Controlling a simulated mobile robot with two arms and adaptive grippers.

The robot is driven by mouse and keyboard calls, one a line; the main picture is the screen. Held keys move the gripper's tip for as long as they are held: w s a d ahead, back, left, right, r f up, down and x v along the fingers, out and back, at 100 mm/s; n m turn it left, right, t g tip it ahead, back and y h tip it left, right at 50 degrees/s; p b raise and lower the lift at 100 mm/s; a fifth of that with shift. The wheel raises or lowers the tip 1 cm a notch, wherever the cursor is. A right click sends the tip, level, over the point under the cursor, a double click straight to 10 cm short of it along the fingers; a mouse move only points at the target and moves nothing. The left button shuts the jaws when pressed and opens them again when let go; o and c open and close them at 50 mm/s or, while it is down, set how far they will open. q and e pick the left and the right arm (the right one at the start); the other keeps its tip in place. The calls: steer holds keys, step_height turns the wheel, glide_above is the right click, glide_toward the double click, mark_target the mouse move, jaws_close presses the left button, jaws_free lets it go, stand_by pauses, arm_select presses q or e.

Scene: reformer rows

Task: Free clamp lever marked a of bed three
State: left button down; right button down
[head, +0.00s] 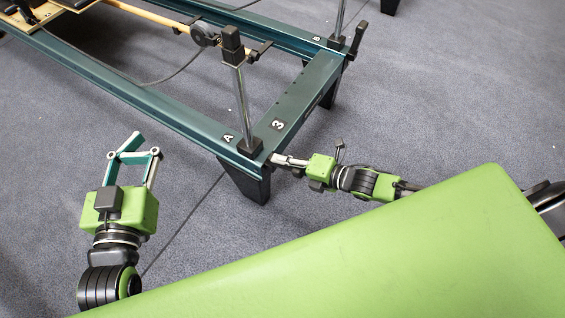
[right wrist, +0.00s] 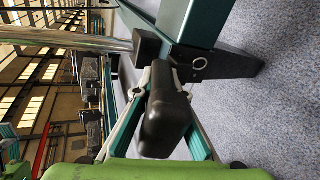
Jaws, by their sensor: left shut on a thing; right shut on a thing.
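Bed three's teal frame (head: 308,92) has a "3" label on its end beam and an "A" label at its near corner. My right gripper (head: 276,159) reaches that corner from the right. In the right wrist view its fingers (right wrist: 160,88) are shut around a black rounded handle, clamp lever A (right wrist: 166,112), close beside the frame corner. In the head view the lever is mostly hidden by the gripper. My left gripper (head: 132,152) is over the carpet left of the frame, its teal fingers folded together; I cannot make out what it holds.
A chrome post (head: 242,98) with a black top stands at corner A. A black lever (head: 357,40) and another post stand by label B. A black foot (head: 248,183) is under corner A. My green body covers the lower right. Carpet (head: 420,95) is clear at right.

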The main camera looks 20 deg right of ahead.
steer(key=shift+f, duration=0.3)
arm_select(q)
steer(key=shift+s+a+f+g, duration=0.1)
steer(key=shift+f+g, duration=0.2)
steer(key=shift+f, duration=0.2)
arm_select(e)
steer(key=shift+s+f, duration=0.15)
steer(key=shift+f, duration=0.05)
steer(key=c, duration=2)
jaws_free()
steer(key=shift+c, duration=0.2)
arm_select(q)
steer(key=shift+f, duration=0.15)
steer(key=shift+a, duration=0.1)
arm_select(e)
steer(key=shift+a, duration=0.1)
steer(key=v, duration=1.2)
steer(key=shift+w, duration=0.25)
steer(key=shift+r, duration=0.2)
